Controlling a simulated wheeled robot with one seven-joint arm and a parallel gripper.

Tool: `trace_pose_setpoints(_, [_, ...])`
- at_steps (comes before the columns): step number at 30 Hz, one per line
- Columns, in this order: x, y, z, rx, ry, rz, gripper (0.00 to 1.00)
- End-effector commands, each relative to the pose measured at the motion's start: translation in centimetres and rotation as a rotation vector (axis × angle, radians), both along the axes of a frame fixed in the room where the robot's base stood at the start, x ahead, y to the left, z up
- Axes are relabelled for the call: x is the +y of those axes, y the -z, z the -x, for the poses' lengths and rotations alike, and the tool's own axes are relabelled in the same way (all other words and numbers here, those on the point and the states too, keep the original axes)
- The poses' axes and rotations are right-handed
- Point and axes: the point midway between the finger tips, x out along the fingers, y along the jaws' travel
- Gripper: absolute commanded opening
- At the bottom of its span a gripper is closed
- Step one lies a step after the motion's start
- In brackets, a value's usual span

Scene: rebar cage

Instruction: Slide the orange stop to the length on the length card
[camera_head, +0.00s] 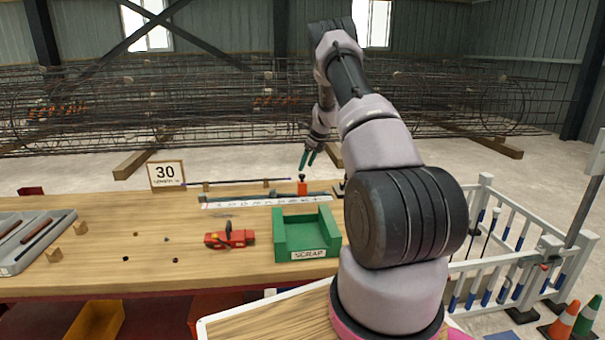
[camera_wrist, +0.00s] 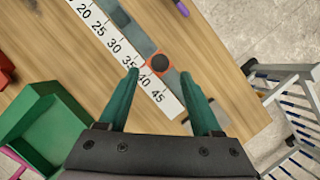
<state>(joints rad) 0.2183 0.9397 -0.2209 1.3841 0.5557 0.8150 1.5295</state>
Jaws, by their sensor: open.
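The orange stop (camera_head: 302,188) with a dark round knob stands on the grey rail behind the white ruler (camera_head: 265,201). In the wrist view the orange stop (camera_wrist: 160,63) sits beside the ruler's printed numbers (camera_wrist: 115,47), around 35 to 40. The length card (camera_head: 166,174) stands at the back of the bench and reads 30. My gripper (camera_head: 308,158) is open, with green fingers, above the stop. In the wrist view my gripper (camera_wrist: 163,85) has its fingertips spread either side of the stop, somewhat short of it, and holds nothing.
A green scrap bin (camera_head: 306,235) stands in front of the ruler. A red tool (camera_head: 230,238) lies left of it. A thin dark rod (camera_head: 235,181) rests on supports behind the ruler. A grey tray (camera_head: 35,240) is at far left. White railings (camera_head: 490,230) stand right of the bench.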

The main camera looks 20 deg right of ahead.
Motion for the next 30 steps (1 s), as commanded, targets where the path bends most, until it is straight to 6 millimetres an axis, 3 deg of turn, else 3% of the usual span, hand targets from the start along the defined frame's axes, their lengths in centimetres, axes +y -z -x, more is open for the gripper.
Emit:
trace_pose_setpoints(7, [0.7, 3.6, -1.3, 0.001, 0.0, 0.0, 0.66])
trace_pose_setpoints(20, [0.9, 4.5, -1.7, 0.0, -0.001, 0.0, 0.66])
trace_pose_setpoints(25, [0.9, 4.5, -1.7, 0.0, -0.001, 0.0, 0.05])
trace_pose_setpoints(26, [0.9, 4.5, -1.6, 0.0, -0.001, 0.0, 0.0])
trace_pose_setpoints(30, [0.9, 4.5, -1.6, 0.0, -0.001, 0.0, 0.0])
